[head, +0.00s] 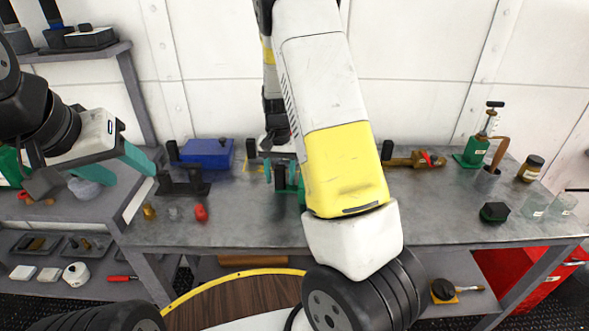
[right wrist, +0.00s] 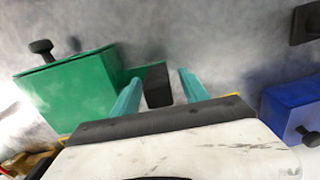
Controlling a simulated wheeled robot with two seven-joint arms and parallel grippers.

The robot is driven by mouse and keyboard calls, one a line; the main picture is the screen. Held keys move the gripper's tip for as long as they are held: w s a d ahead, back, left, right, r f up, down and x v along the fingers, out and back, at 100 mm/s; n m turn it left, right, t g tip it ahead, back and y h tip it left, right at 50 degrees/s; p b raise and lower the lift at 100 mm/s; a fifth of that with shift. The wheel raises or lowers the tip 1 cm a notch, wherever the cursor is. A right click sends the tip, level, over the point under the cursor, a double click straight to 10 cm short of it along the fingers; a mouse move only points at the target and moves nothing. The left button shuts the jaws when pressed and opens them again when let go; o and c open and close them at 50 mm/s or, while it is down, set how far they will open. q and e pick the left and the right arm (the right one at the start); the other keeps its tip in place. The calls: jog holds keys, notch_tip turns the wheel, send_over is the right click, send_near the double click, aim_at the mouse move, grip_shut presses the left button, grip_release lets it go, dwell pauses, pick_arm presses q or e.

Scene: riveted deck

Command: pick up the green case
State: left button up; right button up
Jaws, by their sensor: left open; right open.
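The green case (right wrist: 75,92) is in the right wrist view at the left, a box with a black knob. A narrow green part with a dark block (right wrist: 158,86) extends from it into the space between my right fingers. In the head view my right arm hides most of the case; only a green sliver (head: 302,194) shows. My right gripper (right wrist: 160,93) is open, its teal fingers on either side of the dark block; I cannot tell if they touch it. It also shows in the head view (head: 284,178). My left gripper (head: 105,170) is open at the far left, away from the case.
A blue case (head: 207,152) stands left of my right gripper. A black holder (head: 182,182) and a red piece (head: 201,212) lie nearby. A green pump (head: 478,145), a jar (head: 531,168) and glass beakers (head: 535,205) stand on the right. The bench front is mostly clear.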

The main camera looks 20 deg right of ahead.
jog(key=shift+f, duration=0.25)
grip_shut()
dwell(1.3)
